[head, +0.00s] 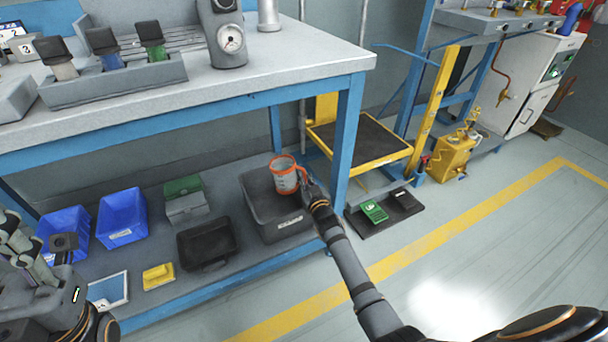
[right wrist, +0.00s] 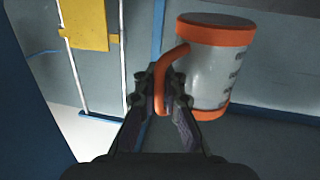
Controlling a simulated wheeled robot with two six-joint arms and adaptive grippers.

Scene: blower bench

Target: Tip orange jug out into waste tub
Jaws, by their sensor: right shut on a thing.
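The orange jug (head: 285,178) has a clear body with dark markings and orange bands at top and bottom. In the right wrist view the jug (right wrist: 208,75) stands close to upright, its orange handle between my fingers. My right gripper (head: 307,190) is shut on this handle; it also shows in the right wrist view (right wrist: 162,95). The jug is over the dark grey tub (head: 268,228) with a white label, likely the waste tub, on the low shelf. The jug's contents cannot be made out. My left gripper (head: 22,245) is at the left edge, its fingertips unclear.
A black tray (head: 207,243), blue bins (head: 122,218) and a yellow item (head: 158,275) share the shelf. Open floor lies to the right.

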